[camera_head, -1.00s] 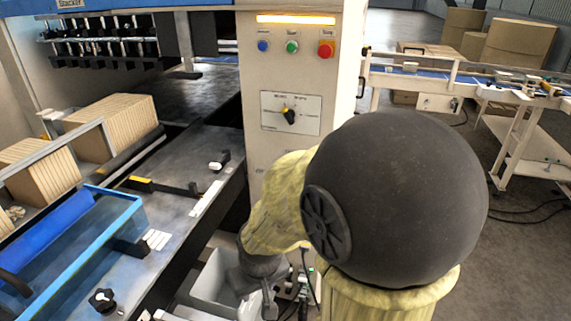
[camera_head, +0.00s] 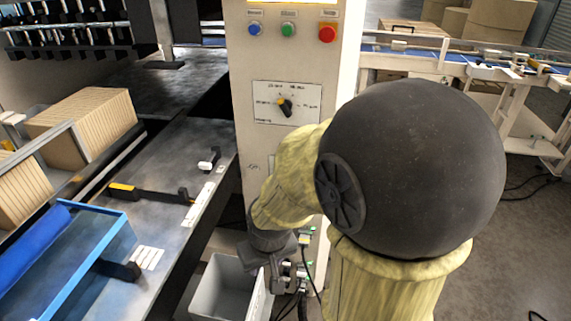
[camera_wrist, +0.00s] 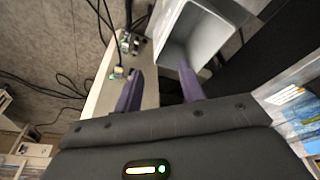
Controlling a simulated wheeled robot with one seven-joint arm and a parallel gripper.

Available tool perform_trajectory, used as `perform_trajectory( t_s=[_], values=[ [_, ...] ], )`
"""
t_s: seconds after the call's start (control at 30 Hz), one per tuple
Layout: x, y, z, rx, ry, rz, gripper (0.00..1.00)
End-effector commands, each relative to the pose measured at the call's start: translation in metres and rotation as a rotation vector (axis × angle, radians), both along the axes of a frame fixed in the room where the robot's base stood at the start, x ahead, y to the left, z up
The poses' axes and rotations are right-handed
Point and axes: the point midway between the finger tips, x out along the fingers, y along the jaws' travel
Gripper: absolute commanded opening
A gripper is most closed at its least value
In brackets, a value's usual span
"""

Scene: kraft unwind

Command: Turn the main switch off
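The wrist view shows the floor, cables and a grey bin, not the knob.
Blue (camera_head: 254,29), green (camera_head: 288,30) and red (camera_head: 327,34) buttons sit above the knob plate. A grey bin (camera_head: 225,290) stands low at the cabinet's foot, with cables beside it. The machine bed (camera_head: 160,170) lies left. Open floor (camera_head: 520,230) lies right.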

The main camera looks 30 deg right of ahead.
Motion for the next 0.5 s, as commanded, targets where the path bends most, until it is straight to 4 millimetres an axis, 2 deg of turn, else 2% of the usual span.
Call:
perform_trajectory(
  t_s=[0.17, 0.37, 0.5],
  values=[
    [0.025, 0.003, -0.006, 0.026, -0.052, -0.056, 0.40],
    [0.089, -0.002, -0.025, 0.055, -0.216, -0.235, 0.40],
    [0.133, -0.020, -0.042, 0.032, -0.363, -0.386, 0.40]
  ],
)
